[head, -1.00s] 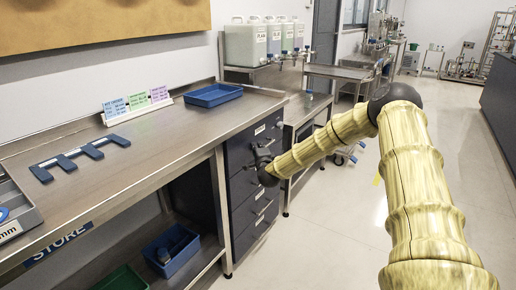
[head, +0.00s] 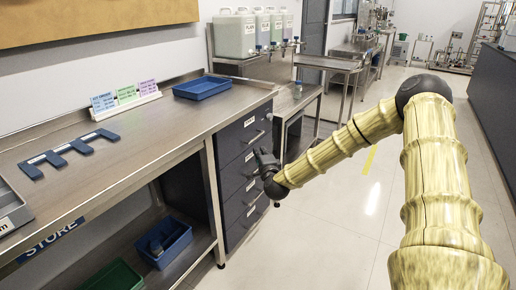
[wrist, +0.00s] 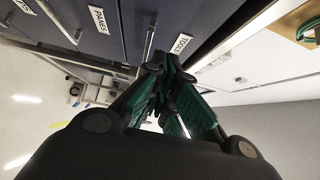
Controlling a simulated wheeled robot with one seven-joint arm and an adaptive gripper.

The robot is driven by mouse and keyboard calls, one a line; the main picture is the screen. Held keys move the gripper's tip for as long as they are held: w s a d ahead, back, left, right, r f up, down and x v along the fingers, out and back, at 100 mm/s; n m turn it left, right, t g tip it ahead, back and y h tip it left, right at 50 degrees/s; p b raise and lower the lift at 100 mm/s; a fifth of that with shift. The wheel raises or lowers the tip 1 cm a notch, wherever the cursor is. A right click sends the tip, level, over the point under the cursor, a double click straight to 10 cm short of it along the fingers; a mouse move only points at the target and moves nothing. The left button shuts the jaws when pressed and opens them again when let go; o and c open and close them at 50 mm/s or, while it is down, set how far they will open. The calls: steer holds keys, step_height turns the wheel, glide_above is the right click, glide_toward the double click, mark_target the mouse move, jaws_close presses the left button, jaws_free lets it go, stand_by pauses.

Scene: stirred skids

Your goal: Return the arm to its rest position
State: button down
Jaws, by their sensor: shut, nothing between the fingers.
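My gripper (head: 264,160) is at the end of my yellow-tan arm in the head view, in front of the dark drawer unit at the bench's right end. In the wrist view my gripper (wrist: 168,70) has its dark, green-padded fingers together with nothing seen between them. Labelled drawer fronts (wrist: 97,22) lie beyond the fingertips there. I cannot tell from these views how far the fingers are from the drawers.
The steel bench (head: 140,126) bears a blue tray (head: 202,87), a card stand (head: 126,101) and a blue rack (head: 69,152). Blue (head: 163,243) and green (head: 114,276) bins sit on the shelf below. Floor (head: 330,225) is clear right of the drawers (head: 243,165).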

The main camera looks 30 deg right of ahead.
steer(key=s+a+f+n+g+y, duration=0.25)
steer(key=s+a+f+n, duration=0.25)
steer(key=a+f, duration=0.45)
steer(key=s+a+f+n+g+y, duration=0.25)
steer(key=s+a+f+n, duration=0.2)
steer(key=a+f, duration=0.5)
steer(key=s+a+f+n+g+y, duration=0.1)
steer(key=s+a+f+n+g, duration=0.1)
steer(key=s+a+f, duration=0.35)
steer(key=s+a+f+n+g+y, duration=0.1)
steer(key=s+a+f+n+g, duration=0.15)
steer(key=s, duration=0.65)
steer(key=s+a+f+n+g, duration=0.2)
steer(key=s+a+f, duration=0.1)
steer(key=s+f, duration=0.3)
steer(key=s+a+f+n+g, duration=0.15)
steer(key=s+n+g, duration=0.45)
steer(key=s, duration=1.7)
step_height(320, 180, up, 19)
steer(key=p, duration=1.9)
steer(key=shift+f+h, duration=0.2)
steer(key=shift+h, duration=0.2)
steer(key=shift+d+t, duration=0.1)
steer(key=shift+t, duration=0.15)
